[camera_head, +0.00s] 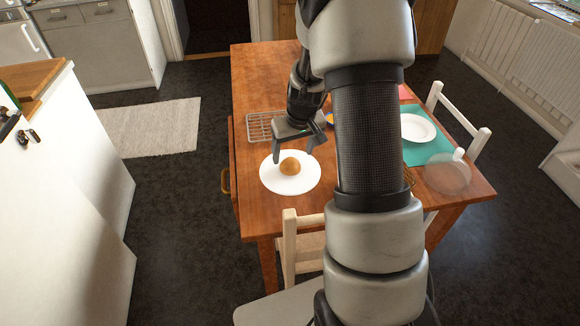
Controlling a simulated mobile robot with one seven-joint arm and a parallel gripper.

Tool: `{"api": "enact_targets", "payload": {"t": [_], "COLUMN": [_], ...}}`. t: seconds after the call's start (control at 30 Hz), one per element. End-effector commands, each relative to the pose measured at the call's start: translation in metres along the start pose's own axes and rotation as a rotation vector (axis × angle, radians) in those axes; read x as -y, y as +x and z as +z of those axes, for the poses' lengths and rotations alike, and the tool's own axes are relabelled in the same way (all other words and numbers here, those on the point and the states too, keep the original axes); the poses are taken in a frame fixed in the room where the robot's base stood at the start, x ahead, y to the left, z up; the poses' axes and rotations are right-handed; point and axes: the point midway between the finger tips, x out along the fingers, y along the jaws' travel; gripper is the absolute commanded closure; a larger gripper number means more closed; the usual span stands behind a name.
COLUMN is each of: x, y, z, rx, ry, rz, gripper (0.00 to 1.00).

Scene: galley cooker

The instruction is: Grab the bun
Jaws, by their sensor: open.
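A round golden-brown bun (290,166) sits on a white round plate (272,183) near the left front part of the wooden table. My gripper (292,152) points down just above and behind the bun, its two fingers spread to either side. It is open and holds nothing. Whether the fingers touch the bun or plate cannot be told from this view.
A wire rack (258,126) lies behind the plate. A white plate (417,128) rests on a teal mat (433,153) at the right, beside a clear domed lid (447,176). Wooden chairs (290,250) stand at the table's front and right. My arm hides the table's middle.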

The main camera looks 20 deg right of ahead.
Motion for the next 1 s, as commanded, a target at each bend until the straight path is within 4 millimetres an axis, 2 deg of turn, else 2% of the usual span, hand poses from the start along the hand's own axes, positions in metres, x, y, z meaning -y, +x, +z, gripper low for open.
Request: {"api": "enact_targets", "payload": {"t": [0.33,0.43,0.67,0.9,1.0], "x": [0.004,0.004,0.004,0.004,0.004], "y": [0.045,0.051,0.052,0.051,0.051], "z": [0.005,0.005,0.004,0.004,0.004], "rx": [0.001,0.001,0.000,0.000,0.000], "ry": [0.001,0.000,0.000,0.000,0.000], "rz": [-0.001,-0.001,-0.001,0.000,0.000], "gripper": [0.29,0.29,0.29,0.69,0.72]}}
